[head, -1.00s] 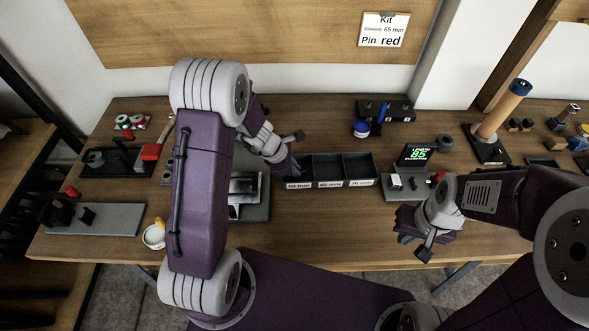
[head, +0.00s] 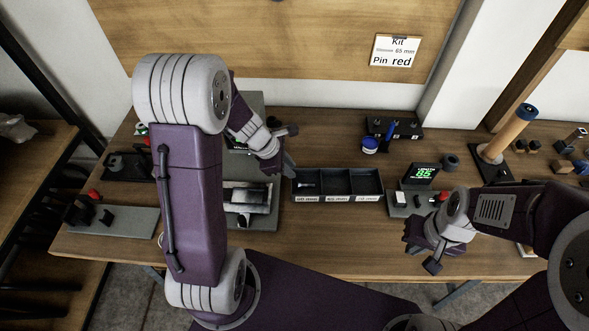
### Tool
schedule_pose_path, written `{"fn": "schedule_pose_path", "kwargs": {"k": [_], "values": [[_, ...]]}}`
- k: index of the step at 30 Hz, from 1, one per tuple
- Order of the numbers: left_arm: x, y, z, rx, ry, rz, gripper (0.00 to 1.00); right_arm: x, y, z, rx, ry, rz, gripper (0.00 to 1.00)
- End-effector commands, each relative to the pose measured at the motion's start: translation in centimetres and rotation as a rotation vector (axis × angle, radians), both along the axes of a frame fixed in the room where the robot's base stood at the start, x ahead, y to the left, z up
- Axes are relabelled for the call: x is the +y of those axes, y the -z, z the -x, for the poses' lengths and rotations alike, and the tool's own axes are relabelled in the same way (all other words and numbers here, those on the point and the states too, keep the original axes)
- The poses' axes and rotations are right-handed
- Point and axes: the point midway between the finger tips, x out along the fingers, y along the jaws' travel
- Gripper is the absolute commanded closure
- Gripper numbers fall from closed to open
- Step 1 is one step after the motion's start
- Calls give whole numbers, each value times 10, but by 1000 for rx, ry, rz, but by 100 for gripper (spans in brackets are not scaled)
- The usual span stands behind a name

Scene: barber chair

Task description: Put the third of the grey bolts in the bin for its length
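The bin tray (head: 338,198) is dark with three compartments and white length labels on its front. A small light piece, apparently a grey bolt (head: 308,184), lies in its left compartment. My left gripper (head: 290,149) is just above and left of the tray's back left corner; its fingers are apart and nothing shows between them. The length gauge (head: 420,174) with a green-lit display stands right of the tray. My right gripper (head: 424,250) is in front of the gauge, fingers apart, empty. No other grey bolts can be made out; my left arm covers part of the table.
A grey fixture (head: 262,222) with a pale plate stands left of the tray. Behind are a dark rack (head: 394,129) and a blue cup (head: 370,145). A grey board (head: 115,219) lies at left. The table front is clear.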

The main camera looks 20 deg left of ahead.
Motion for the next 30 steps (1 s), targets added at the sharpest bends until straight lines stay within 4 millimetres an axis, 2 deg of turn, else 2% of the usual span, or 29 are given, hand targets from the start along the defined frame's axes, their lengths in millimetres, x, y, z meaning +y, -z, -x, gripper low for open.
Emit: {"fn": "schedule_pose_path", "kwargs": {"k": [3, 5, 8, 9, 12, 15, 18, 30], "values": [[0, -1, 2, -1, 13, -5, 81, 0, 0, 0, 0, 0, 0, 100], [-5, -2, 12, -10, 119, -46, 81, 0, 0, 0, 0, 0, 0, 100], [-16, -8, 55, -60, 586, -220, 81, 0, 0, 0, 0, 0, 0, 100], [-17, -10, 74, -84, 820, -299, 81, 0, 0, 0, 0, 0, 0, 100], [-13, -14, 113, -132, 1339, -462, 81, 0, 0, 0, 0, 0, 0, 100], [-6, -16, 132, -156, 1665, -553, 81, 0, 0, 0, 0, 0, 0, 100], [-3, -17, 137, -163, 1776, -582, 81, 0, 0, 0, 0, 0, 0, 100], [-2, -17, 137, -162, 1771, -580, 81, 0, 0, 0, 0, 0, 0, 100]]}}
